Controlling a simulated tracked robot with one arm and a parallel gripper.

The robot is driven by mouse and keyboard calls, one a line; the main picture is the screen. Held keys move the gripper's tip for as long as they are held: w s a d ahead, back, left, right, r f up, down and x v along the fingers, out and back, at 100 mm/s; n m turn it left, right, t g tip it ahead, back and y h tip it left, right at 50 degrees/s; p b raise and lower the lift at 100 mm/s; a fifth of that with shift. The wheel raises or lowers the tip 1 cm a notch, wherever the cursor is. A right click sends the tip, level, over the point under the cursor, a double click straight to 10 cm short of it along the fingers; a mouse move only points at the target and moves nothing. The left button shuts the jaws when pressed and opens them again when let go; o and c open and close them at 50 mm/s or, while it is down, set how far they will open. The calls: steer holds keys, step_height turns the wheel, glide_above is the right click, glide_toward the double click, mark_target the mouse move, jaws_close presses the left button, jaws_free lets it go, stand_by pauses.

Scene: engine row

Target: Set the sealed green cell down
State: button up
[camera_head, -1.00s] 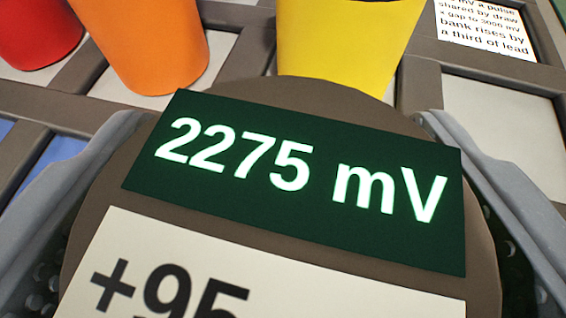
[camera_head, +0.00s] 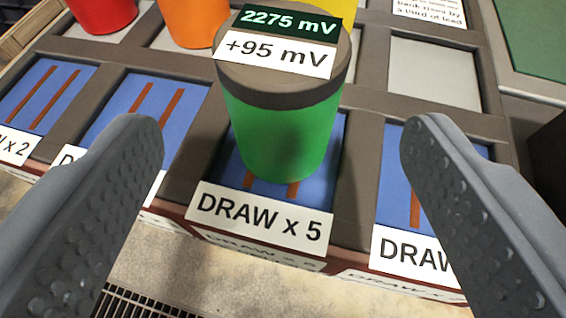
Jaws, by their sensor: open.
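The sealed green cell (camera_head: 282,135) stands upright in the blue bay marked DRAW x 5 (camera_head: 261,219). Its brown cap carries a dark green display reading 2275 mV (camera_head: 289,21) and a white label reading +95 mV (camera_head: 279,53). Two brown strips on the bay floor show partly below the cell. My gripper (camera_head: 283,150) is open, with one grey finger on each side of the picture. Both fingers are clear of the cell, which stands between and beyond them.
Blue bays with brown strips lie to the left (camera_head: 120,110) and right of the cell; one left label ends in x 2. Red (camera_head: 103,14), orange (camera_head: 194,20) and yellow (camera_head: 347,12) cells stand in the back row. An empty pale bay (camera_head: 434,73) is at back right, below a printed note (camera_head: 430,10). A floor grate (camera_head: 150,302) shows in front.

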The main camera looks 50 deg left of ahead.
steer(key=shift+v, duration=1.35)
steer(key=shift+r, duration=0.1)
steer(key=w+d+r+m+t+h, duration=0.2)
steer(key=w+d+r, duration=0.1)
steer(key=d+r, duration=0.55)
steer(key=w+d+r+m+t+h, duration=0.1)
steer(key=w+d+r+h, duration=0.3)
steer(key=r, duration=0.7)
steer(key=w+d+r+m+t+h, duration=0.1)
steer(key=w+d+r+m+t, duration=0.1)
steer(key=d+r, duration=0.65)
steer(key=s+d+r+m+h, duration=0.1)
steer(key=s+d+r, duration=0.2)
steer(key=s+r, duration=0.2)
steer(key=s+d+r+m+h, duration=0.1)
steer(key=s+d+r, duration=0.2)
steer(key=r, duration=0.8)
steer(key=s+d+r+m+t, duration=0.1)
steer(key=s+d+r+m, duration=0.1)
steer(key=s+r, duration=0.6)
steer(key=shift+d+r+h, duration=0.4)
steer(key=shift+d+r, duration=0.15)
steer(key=shift+d, duration=0.25)
steer(key=shift+w+a, duration=0.1)
